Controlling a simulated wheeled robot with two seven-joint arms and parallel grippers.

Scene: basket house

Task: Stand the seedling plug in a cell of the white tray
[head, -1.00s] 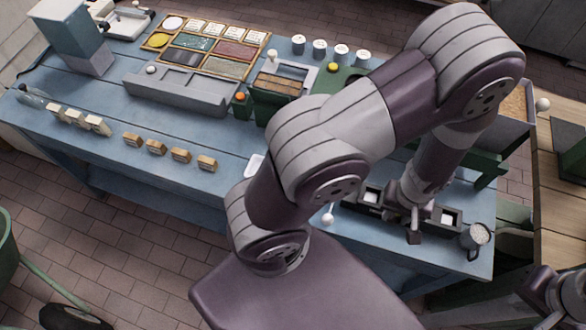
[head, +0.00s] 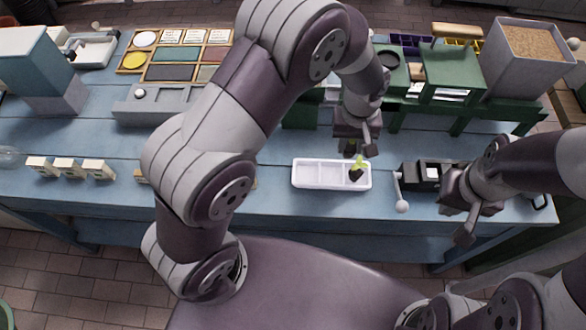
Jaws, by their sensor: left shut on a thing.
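The white tray (head: 308,178) lies on the blue bench with a row of cells along its length. The seedling plug (head: 355,175) has a dark root block and light green leaves. My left gripper (head: 356,150) is shut on it, pointing down from behind the tray. The plug is at the tray's right-hand cell; I cannot tell whether it touches the cell floor. My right gripper (head: 462,212) is to the right of the tray, beside a dark box; its fingers are not clear enough to tell open from shut.
The dark box (head: 425,172) has a white-knobbed lever (head: 401,205) at its left, close to the tray. A green stand (head: 452,75) and a grey bin (head: 525,60) are behind. Several small blocks (head: 67,167) line the bench's left front. My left arm hides the middle.

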